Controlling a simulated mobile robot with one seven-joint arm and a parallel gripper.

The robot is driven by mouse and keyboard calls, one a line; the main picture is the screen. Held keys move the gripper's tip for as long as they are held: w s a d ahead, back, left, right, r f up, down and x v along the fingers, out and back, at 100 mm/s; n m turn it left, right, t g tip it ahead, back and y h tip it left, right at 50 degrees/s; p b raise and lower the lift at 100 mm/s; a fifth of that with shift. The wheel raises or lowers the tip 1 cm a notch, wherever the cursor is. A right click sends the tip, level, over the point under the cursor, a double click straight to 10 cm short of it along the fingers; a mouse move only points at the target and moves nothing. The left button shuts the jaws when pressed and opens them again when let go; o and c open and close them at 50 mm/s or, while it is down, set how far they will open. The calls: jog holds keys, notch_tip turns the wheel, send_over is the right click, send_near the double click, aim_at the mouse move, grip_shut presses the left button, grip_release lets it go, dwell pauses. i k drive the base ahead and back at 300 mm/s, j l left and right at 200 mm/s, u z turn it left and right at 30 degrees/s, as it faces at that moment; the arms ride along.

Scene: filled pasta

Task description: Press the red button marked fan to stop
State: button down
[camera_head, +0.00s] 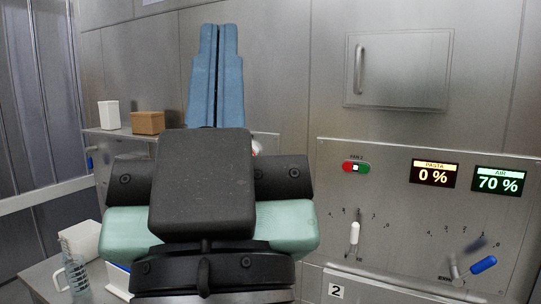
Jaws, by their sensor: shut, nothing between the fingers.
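The panel also has a PASTA display at 0 % (433,174), an AIR display at 70 % (499,181), a white-handled lever (354,234) and a blue-handled lever (483,265). A shelf at left holds a white container (109,115) and a brown box (148,122). A clear jug (76,274) stands below.

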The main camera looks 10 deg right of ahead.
aim_at(347, 167)
jog(key=i+l, duration=0.5)
jog(key=l, duration=0.25)
jog(key=i+l, duration=0.25)
jog(key=i+l+u, duration=0.1)
jog(key=l, duration=0.35)
jog(key=i, duration=0.1)
